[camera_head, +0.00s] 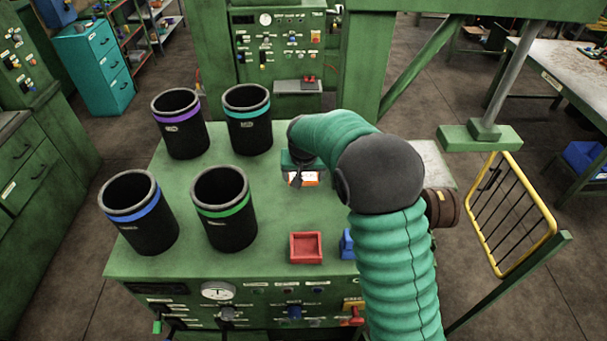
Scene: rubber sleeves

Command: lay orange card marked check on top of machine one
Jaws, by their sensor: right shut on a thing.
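The orange card (311,180) with a white face lies flat or nearly flat at the right part of the green machine's top (275,205). My right gripper (297,180) is shut on the card's left part and partly covers it. I cannot tell whether the card touches the surface below it, nor read its mark. My right arm comes in from the bottom right and hides part of the machine's right side. My left gripper is not in view.
Several black sleeves with purple (180,130), teal (248,125), blue (140,225) and green (226,220) bands stand on the left of the top. A red tray (306,261) and a blue object (347,245) sit near the front edge. A yellow rack (512,215) is at right.

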